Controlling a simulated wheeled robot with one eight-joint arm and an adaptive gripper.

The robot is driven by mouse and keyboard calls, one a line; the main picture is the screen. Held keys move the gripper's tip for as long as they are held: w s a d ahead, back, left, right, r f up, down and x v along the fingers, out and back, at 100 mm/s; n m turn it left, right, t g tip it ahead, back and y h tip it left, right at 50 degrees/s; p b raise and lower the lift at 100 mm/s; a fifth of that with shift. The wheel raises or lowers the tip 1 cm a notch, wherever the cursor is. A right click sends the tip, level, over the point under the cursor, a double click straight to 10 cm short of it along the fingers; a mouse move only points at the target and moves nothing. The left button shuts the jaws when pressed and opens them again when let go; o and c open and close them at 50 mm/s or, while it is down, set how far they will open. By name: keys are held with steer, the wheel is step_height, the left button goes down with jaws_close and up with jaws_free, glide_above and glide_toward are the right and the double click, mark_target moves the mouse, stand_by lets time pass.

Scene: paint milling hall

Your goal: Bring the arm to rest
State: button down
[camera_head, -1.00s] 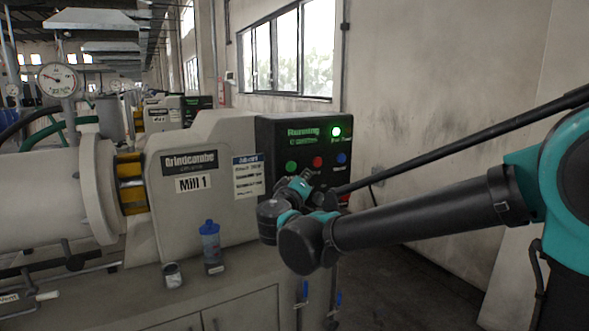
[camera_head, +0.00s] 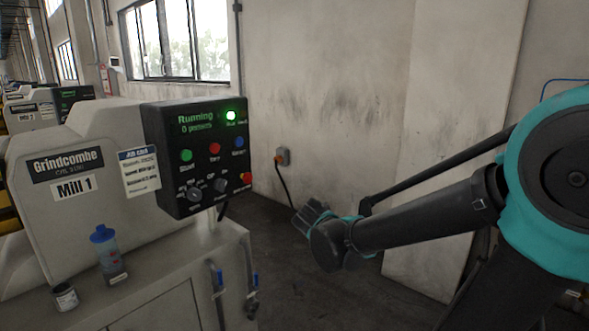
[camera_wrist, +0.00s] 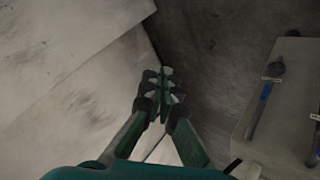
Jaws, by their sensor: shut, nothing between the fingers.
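My arm reaches in from the right in the head view, with its wrist end to the right of the mill's control box, apart from it, in front of the wall. My gripper (camera_wrist: 161,88) shows in the wrist view with its fingertips together and nothing between them. In the head view the fingers cannot be made out clearly. The black control box (camera_head: 198,155) of Mill 1 (camera_head: 85,185) reads "Running" with a green lamp lit. It carries several coloured buttons and two knobs.
A blue-capped bottle (camera_head: 108,256) and a small tin (camera_head: 65,297) stand on the mill's bench (camera_head: 150,275). Blue-handled valves (camera_head: 254,282) hang at the bench's right end. A wall socket (camera_head: 282,157) with a cable is behind. Open floor (camera_head: 300,270) lies between bench and arm.

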steer(key=s+d+f+m+g+y, duration=0.2)
steer(key=s+d+f, duration=0.1)
steer(key=s+f, duration=0.3)
steer(key=s+d+f+m+g+y, duration=0.1)
steer(key=s+d+f, duration=0.3)
steer(key=s, duration=0.5)
step_height(320, 180, down, 2)
steer(key=shift+s+f+m+g+y, duration=0.15)
steer(key=shift+s+m+g+y, duration=0.25)
steer(key=shift+g+y, duration=0.2)
